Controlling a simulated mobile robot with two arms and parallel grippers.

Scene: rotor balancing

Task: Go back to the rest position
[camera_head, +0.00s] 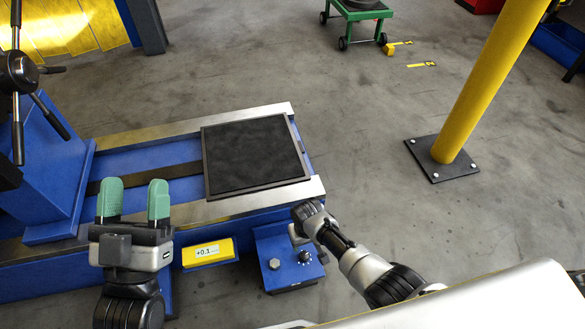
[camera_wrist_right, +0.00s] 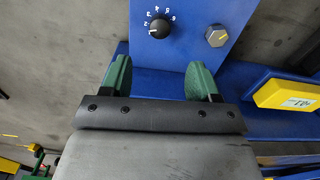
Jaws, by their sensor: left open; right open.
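My left gripper (camera_head: 134,204) is in the head view at lower left, with two green fingertips pointing up and spread apart. It is open and empty, in front of the blue machine bed. My right arm comes in from the lower right in the head view, and its end is by the blue control box (camera_head: 289,258); its fingers are hidden there. In the right wrist view, my right gripper (camera_wrist_right: 158,80) shows two green fingers apart with nothing between them. Beyond them is the control box (camera_wrist_right: 190,22) with a black numbered dial (camera_wrist_right: 159,27) and a silver knob (camera_wrist_right: 216,36).
A black mat tray (camera_head: 203,165) lies on the machine's rails. A yellow display (camera_head: 208,252) reads about +0.1. A yellow post (camera_head: 490,80) stands on the right. A green cart (camera_head: 362,13) is at the back.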

